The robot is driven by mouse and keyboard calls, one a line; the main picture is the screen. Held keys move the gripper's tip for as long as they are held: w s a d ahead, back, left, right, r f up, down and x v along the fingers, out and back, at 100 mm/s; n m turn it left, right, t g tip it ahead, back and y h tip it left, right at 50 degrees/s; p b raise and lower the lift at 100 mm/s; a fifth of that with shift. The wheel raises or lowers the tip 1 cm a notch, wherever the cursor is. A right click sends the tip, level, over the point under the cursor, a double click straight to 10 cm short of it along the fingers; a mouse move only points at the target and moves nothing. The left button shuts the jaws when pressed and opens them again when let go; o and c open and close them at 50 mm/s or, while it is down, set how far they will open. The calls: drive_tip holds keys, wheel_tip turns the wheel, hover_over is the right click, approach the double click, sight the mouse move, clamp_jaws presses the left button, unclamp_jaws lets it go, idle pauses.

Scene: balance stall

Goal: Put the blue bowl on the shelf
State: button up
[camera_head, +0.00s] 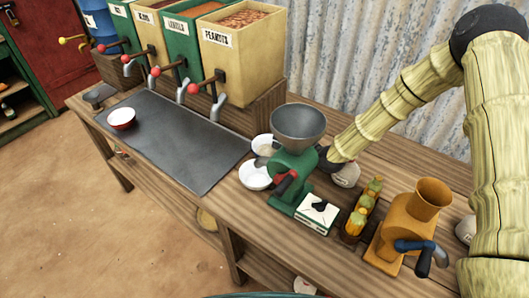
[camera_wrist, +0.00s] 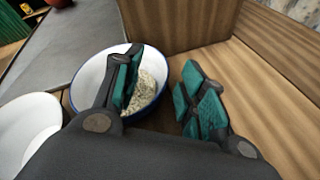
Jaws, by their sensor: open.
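The blue bowl, white inside with a blue rim (camera_wrist: 90,78), shows in the wrist view with pale grain in it. In the head view a white bowl with grain (camera_head: 262,141), which seems to be the same one, sits behind the green grinder, partly hidden. My gripper (camera_wrist: 163,80) is open at the bowl's right side. Its left finger overlaps the bowl's inside and its right finger is outside, over the wood. I cannot tell whether either finger touches the bowl. In the head view the grinder hides most of the gripper. A lower shelf (camera_head: 165,181) runs under the counter.
A second white bowl (camera_head: 255,175) stands close by, also at left in the wrist view (camera_wrist: 28,125). The green grinder (camera_head: 292,165), a white box (camera_head: 317,208), corn (camera_head: 356,222) and an orange grinder (camera_head: 400,228) crowd the counter. A red bowl (camera_head: 121,119) stands on the dark mat (camera_head: 185,143).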

drive_tip(key=b+x, duration=0.1)
drive_tip(key=x, duration=0.3)
drive_tip(key=shift+w+a+f, duration=0.1)
drive_tip(key=shift+w+a, duration=0.15)
drive_tip(key=shift+a, duration=0.1)
clamp_jaws()
